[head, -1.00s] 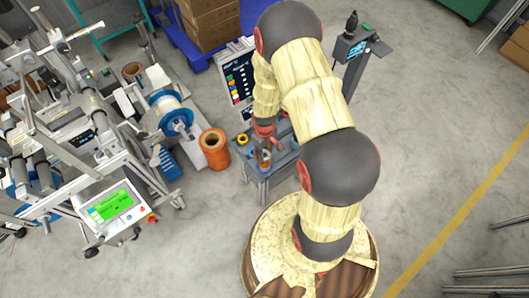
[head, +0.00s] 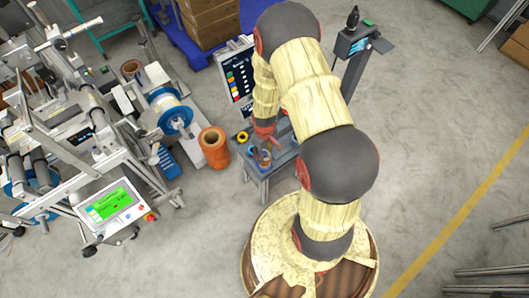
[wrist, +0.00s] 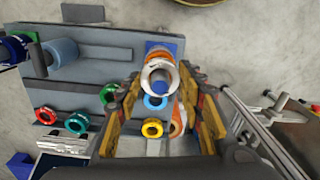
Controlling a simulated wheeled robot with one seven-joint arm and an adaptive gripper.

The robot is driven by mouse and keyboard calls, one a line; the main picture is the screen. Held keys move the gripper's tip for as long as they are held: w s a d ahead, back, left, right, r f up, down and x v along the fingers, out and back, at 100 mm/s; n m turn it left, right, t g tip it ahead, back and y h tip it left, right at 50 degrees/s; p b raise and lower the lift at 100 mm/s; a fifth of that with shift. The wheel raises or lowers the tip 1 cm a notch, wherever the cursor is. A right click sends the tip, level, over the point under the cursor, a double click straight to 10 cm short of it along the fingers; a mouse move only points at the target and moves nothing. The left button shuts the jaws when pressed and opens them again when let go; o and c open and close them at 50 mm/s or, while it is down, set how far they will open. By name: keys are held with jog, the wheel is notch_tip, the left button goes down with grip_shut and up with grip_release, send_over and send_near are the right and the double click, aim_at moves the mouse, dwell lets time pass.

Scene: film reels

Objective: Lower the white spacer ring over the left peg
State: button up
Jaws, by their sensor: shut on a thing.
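The white spacer ring (wrist: 147,74) is between the tips of my gripper (wrist: 161,84) in the wrist view. My gripper is shut on it. Orange and blue parts show just behind the ring, and a grey-blue shape shows through its hole. I cannot tell whether the ring is around a peg or only in line with one. A grey-blue peg (wrist: 62,52) stands clear at the left of the wrist view. In the head view, my arm hides most of the ring and gripper above the small grey table (head: 282,157).
In the wrist view, a yellow ring (wrist: 152,128), a green ring (wrist: 76,122) and a red ring (wrist: 46,115) lie near the gripper. An orange spool (head: 214,147) stands on the floor left of the table. A screen console (head: 108,208) is further left.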

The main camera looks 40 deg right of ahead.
jog(key=shift+f, duration=0.2)
jog(key=shift+f+b, duration=0.3)
jog(key=shift+b, duration=0.05)
dwell(0.4)
jog(key=o, duration=1.2)
jog(key=shift+r, duration=0.1)
notch_tip(320, 180, up, 12)
jog(key=shift+f, duration=0.1)
